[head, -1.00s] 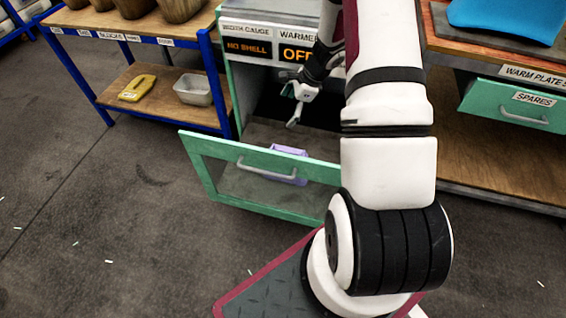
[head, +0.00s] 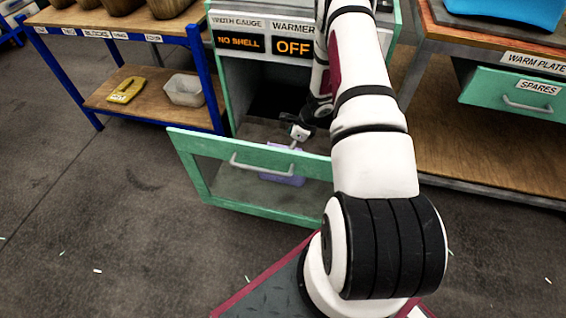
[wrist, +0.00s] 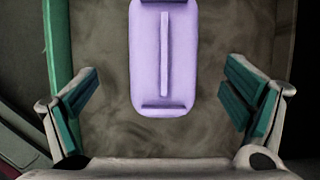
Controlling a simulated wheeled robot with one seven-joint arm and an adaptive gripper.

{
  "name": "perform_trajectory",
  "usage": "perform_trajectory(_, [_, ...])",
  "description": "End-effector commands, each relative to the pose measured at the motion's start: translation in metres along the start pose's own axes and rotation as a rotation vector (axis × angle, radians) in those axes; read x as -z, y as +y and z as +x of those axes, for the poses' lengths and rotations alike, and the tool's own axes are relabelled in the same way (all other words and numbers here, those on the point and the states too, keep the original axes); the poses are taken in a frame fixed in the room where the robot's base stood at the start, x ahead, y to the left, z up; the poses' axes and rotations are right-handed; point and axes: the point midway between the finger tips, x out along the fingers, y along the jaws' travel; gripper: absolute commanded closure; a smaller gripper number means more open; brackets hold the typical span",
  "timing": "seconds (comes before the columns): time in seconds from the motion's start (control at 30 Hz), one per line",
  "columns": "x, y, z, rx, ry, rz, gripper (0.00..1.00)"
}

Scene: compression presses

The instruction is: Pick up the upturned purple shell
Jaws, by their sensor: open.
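The purple shell (wrist: 150,60) lies on the floor of the pulled-out drawer (wrist: 105,140). In the wrist view it is a long rounded block with a thin lengthwise ridge and a raised lip at its near end; its far end is cut off by the picture edge. In the head view the shell (head: 283,178) shows through the clear front of the drawer (head: 185,150). My gripper (wrist: 162,105) is open and empty, its two green-padded fingers wide apart. The shell's near end lies between and beyond the fingers, with gaps on both sides. In the head view my gripper (head: 299,134) is above the drawer.
The drawer's green front with its handle (head: 262,168) and the cabinet with its OFF display (head: 295,46) bound the space. A shelf bench (head: 155,100) with a yellow piece (head: 126,90) stands left. The warm plate bench (head: 460,130) stands right.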

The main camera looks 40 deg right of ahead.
Motion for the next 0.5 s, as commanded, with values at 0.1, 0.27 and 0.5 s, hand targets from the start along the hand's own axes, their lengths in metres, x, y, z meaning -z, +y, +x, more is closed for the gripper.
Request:
perform_trajectory(0.1, [-0.001,0.000,0.006,-0.001,0.000,-0.001,0.06])
perform_trajectory(0.27, [-0.003,-0.003,0.026,-0.001,0.001,-0.002,0.06])
perform_trajectory(0.5, [-0.004,-0.005,0.053,0.000,0.001,-0.001,0.06])
